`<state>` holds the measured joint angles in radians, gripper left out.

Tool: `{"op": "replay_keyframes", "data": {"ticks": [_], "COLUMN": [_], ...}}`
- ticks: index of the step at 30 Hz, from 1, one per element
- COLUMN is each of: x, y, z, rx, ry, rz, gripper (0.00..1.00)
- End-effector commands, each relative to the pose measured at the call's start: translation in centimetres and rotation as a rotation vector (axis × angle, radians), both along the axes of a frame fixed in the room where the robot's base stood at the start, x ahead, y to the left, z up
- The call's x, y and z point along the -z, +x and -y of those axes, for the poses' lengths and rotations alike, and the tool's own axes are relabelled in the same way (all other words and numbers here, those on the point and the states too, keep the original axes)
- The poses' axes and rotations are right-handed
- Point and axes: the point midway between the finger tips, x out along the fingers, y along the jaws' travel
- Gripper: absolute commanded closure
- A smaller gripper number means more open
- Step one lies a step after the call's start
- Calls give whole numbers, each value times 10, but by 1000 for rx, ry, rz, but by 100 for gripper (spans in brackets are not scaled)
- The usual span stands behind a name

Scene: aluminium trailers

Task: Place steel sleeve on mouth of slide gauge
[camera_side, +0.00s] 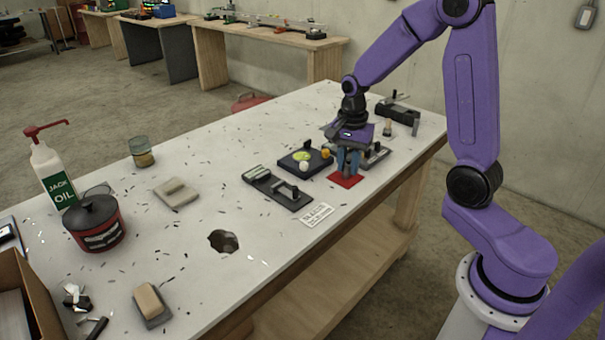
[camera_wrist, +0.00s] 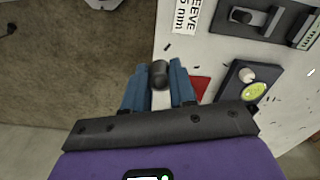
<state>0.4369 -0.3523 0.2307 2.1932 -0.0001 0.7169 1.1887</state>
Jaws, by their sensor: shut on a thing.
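My gripper (camera_side: 347,163) has blue fingers and is low over a red mat (camera_side: 344,181) near the table's right edge. In the wrist view its fingers (camera_wrist: 159,88) are shut on a dark grey cylinder, seemingly the steel sleeve (camera_wrist: 159,72). The fingers hide most of the sleeve in the side view, and I cannot tell whether it touches the mat. The slide gauge (camera_side: 287,197), black with a grey sliding part, lies flat to the left of my gripper. It also shows at the top of the wrist view (camera_wrist: 274,24). The sleeve is apart from it.
A printed card (camera_side: 317,215) lies by the gauge. A dark plate with a yellow disc (camera_side: 303,156) and a pale knob is close to my gripper. Another metal tool (camera_side: 376,155) is behind it. The front middle is mostly clear.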

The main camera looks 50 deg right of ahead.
Motion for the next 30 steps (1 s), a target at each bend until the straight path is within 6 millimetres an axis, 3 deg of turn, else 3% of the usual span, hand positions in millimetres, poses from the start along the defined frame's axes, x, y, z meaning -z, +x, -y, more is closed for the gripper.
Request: {"op": "replay_keyframes", "data": {"ticks": [21, 30], "x": [-8, -9], "y": [77, 91], "z": [-50, -61], "rx": [-1188, -1450], "ry": [-1, 0], "rz": [0, 0], "gripper": [100, 100]}}
